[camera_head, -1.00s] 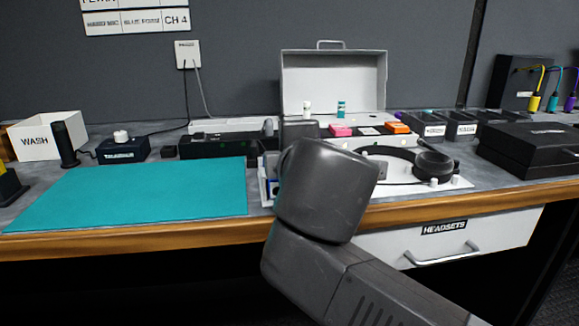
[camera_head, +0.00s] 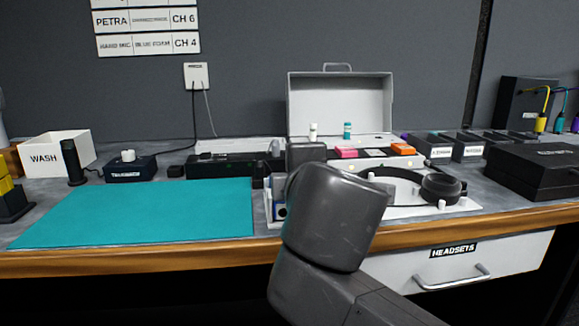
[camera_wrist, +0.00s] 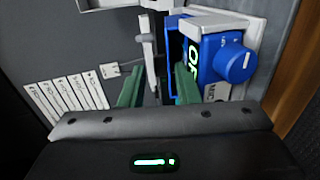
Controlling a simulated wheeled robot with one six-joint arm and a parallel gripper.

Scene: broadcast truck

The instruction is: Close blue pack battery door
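The blue pack (camera_wrist: 205,62) sits in a white holder at the upper right of the wrist view, with a round blue knob (camera_wrist: 234,62) and a lit green display on it. A thin blue panel (camera_wrist: 172,58), seemingly its battery door, stands out beside the pack's left side. My gripper (camera_wrist: 158,85) is open, with two green fingers apart. The right finger is close to the panel and pack; I cannot tell whether it touches. In the head view, only a sliver of the pack (camera_head: 281,211) shows beside my arm, which hides the gripper.
A teal mat (camera_head: 140,212) lies clear on the left of the bench. An open white case (camera_head: 340,105) stands behind my arm. Headphones (camera_head: 440,188) lie to the right on a white sheet. A white holder wall (camera_wrist: 240,28) surrounds the pack.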

